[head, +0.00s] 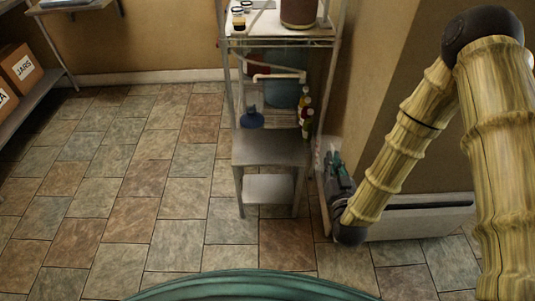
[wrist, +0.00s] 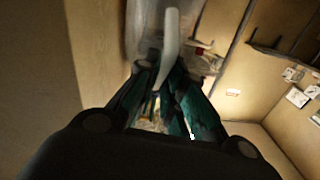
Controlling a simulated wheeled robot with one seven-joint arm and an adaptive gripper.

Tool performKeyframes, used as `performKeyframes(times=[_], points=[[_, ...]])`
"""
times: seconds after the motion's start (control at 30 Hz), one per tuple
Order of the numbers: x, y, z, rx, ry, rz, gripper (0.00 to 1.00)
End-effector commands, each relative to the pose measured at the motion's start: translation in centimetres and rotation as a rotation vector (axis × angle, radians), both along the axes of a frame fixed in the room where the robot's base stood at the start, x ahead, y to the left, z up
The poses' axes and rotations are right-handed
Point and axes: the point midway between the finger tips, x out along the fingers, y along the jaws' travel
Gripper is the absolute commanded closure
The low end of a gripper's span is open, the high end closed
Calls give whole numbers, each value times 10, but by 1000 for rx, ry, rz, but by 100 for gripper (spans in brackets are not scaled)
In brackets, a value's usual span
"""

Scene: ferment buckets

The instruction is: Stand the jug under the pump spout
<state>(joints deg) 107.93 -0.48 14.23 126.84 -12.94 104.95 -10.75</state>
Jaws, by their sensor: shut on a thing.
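My gripper (head: 336,165) is right of the metal rack, low beside the small steel stand. In the wrist view its dark green fingers (wrist: 165,95) are shut on the pale handle of a translucent jug (wrist: 171,42). The jug also shows in the head view as a pale, blurred shape (head: 325,150), partly hidden by my gripper. A whitish pipe that looks like the pump spout (head: 279,77) runs across the rack above the stand. The jug is right of the spout and lower, not under it.
The steel stand (head: 270,148) has a bare top and a lower shelf. A blue vessel (head: 251,119) and several bottles (head: 306,108) are on the rack behind it. A brown bucket (head: 298,13) stands above. Tiled floor (head: 150,190) is free at left.

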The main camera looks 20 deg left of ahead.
Motion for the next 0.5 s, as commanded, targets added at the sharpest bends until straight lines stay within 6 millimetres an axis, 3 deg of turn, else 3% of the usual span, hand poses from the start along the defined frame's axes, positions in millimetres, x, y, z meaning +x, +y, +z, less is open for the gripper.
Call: performKeyframes(times=[0.03, 0.5], points=[[3, 4, -16, 3, -19, 8, 100], [22, 45, -59, 36, -189, 87, 100]])
